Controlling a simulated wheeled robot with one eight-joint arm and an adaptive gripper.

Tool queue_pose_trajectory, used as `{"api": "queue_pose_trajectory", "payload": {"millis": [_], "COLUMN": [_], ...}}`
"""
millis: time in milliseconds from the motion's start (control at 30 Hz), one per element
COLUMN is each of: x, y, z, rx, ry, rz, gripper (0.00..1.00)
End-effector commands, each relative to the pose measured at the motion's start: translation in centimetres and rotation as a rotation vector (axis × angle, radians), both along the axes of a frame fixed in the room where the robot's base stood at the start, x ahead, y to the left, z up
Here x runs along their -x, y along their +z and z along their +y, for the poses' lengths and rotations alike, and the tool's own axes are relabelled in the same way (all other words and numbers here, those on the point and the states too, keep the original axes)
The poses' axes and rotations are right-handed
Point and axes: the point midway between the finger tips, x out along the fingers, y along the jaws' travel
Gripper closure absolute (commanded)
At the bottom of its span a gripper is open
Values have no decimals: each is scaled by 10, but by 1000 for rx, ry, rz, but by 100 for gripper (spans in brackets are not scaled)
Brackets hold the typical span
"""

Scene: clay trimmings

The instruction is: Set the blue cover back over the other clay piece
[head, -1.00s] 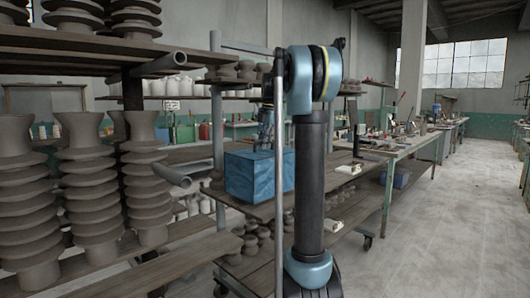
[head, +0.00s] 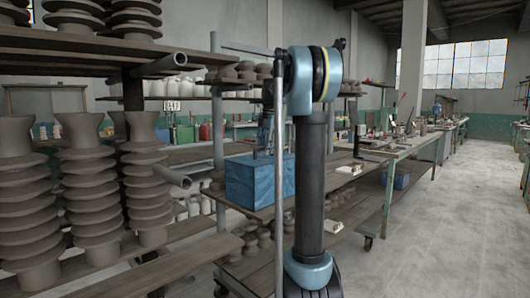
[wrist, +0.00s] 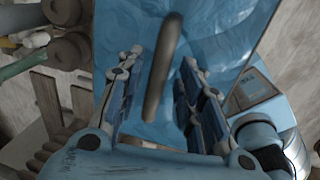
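The blue cover (head: 250,181) is a box-like blue sheet form on the middle shelf of the cart, partly behind my arm in the head view. In the wrist view the blue cover (wrist: 215,35) lies right under my gripper, with a brown bar-like handle (wrist: 162,65) on its top. My gripper (wrist: 163,100) is open, its two fingers on either side of the handle with a gap to each. In the head view my gripper is mostly hidden behind a pole and my arm. No clay piece shows under the cover; what is beneath it is hidden.
Tall ribbed clay stacks (head: 90,190) stand on the rack at left. Small clay pots sit on the shelf below. A long workbench (head: 400,148) is at right, with open floor beside it.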

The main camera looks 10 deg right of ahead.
Motion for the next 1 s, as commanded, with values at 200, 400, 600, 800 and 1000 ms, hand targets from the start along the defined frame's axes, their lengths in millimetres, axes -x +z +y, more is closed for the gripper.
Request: {"api": "queue_pose_trajectory", "payload": {"millis": [200,400,600,800,1000], "x": [5,10,13,14,16], "y": [37,73,99,109,110], "z": [-4,-8,-11,-12,-12], "rx": [0,0,0,0,0], "ry": [-1,-2,-1,-1,-8], "rz": [0,0,0,0,0], "gripper": [66,66,66,66,66]}}
